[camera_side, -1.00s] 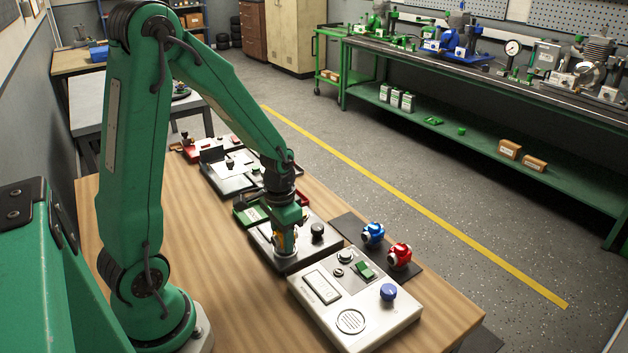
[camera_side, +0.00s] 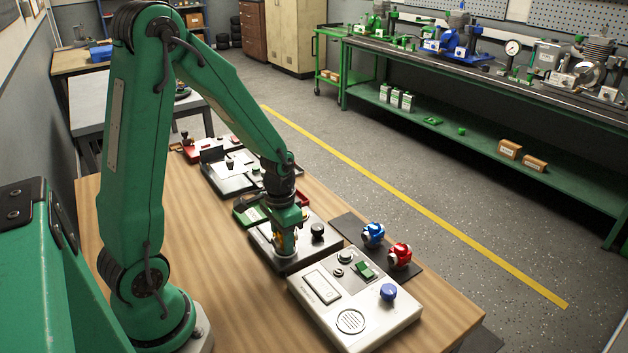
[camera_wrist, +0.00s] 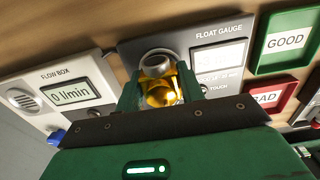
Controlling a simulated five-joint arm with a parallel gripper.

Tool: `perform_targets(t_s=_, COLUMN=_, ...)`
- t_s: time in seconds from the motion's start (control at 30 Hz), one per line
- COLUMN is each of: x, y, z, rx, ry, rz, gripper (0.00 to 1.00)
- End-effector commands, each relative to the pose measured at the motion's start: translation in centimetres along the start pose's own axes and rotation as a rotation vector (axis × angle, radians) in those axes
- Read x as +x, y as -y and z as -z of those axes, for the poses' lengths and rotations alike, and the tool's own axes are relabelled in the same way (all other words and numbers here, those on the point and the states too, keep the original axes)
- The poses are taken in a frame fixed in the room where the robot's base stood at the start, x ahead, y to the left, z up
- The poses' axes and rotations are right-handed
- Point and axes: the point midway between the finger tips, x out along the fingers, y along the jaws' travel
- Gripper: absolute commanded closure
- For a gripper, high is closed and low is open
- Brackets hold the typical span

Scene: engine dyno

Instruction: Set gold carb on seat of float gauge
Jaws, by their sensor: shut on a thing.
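My gripper (camera_side: 285,246) is shut on the gold carb (camera_wrist: 160,92), which shows between the fingers in the wrist view. In the side view only a small gold patch of it (camera_side: 277,238) shows beside the fingers. The float gauge (camera_side: 303,254) is a dark-topped box right under my gripper. In the wrist view its labelled face (camera_wrist: 205,32) lies just beyond the carb. A silver round rim (camera_wrist: 157,60) shows at the carb's far end. The seat is hidden by the carb and fingers, and I cannot tell whether the carb touches it.
The flow box (camera_side: 345,318) with a blue knob stands close in front. A blue carb (camera_side: 373,234) and a red carb (camera_side: 400,256) sit on a dark mat to the right.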

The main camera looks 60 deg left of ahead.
Motion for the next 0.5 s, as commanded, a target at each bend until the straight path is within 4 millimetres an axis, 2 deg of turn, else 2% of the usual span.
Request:
perform_targets(t_s=0.23, x=-0.01, y=0.0, z=0.01, rx=0.0, ry=0.0, rz=0.0, gripper=0.89)
perform_targets(t_s=0.27, x=-0.02, y=0.0, z=0.01, rx=0.0, ry=-0.001, rz=0.0, gripper=0.6)
perform_targets(t_s=0.3, x=-0.02, y=0.0, z=0.01, rx=0.0, ry=-0.001, rz=0.0, gripper=0.52)
perform_targets(t_s=0.4, x=-0.02, y=0.0, z=0.01, rx=0.0, ry=0.0, rz=0.0, gripper=0.36)
perform_targets(t_s=0.5, x=-0.02, y=0.0, z=0.01, rx=0.0, ry=0.0, rz=0.0, gripper=0.36)
